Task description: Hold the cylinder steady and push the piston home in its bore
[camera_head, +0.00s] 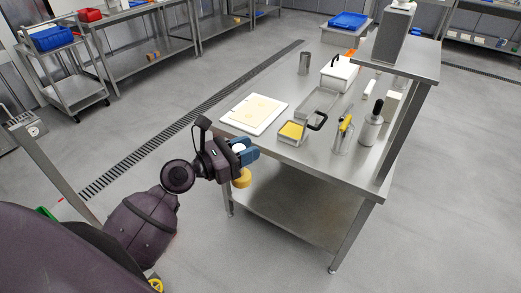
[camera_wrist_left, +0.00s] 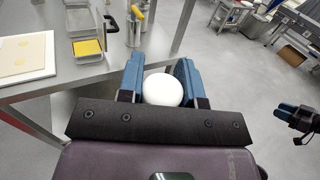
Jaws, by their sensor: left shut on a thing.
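My left gripper (camera_head: 246,151) is shut on a white round-topped piece (camera_wrist_left: 163,89), held in the air just off the near edge of the steel table. In the head view a yellow round part (camera_head: 242,178) shows below the fingers; I cannot tell whether it belongs to the held piece, or whether that piece is the piston. On the table, a clear-grey cylinder (camera_head: 341,142) with a yellow piece in its top stands near the right edge. A steel cylinder (camera_head: 305,63) stands at the back left. My right gripper (camera_wrist_left: 297,112) shows at the right of the wrist view, its opening unclear.
On the table (camera_head: 310,158) are a white board with a dough sheet (camera_head: 254,113), a tray of yellow filling (camera_head: 292,132), a dark-topped bottle (camera_head: 371,128) and a white box (camera_head: 339,72). A raised shelf (camera_head: 420,66) overhangs the right.

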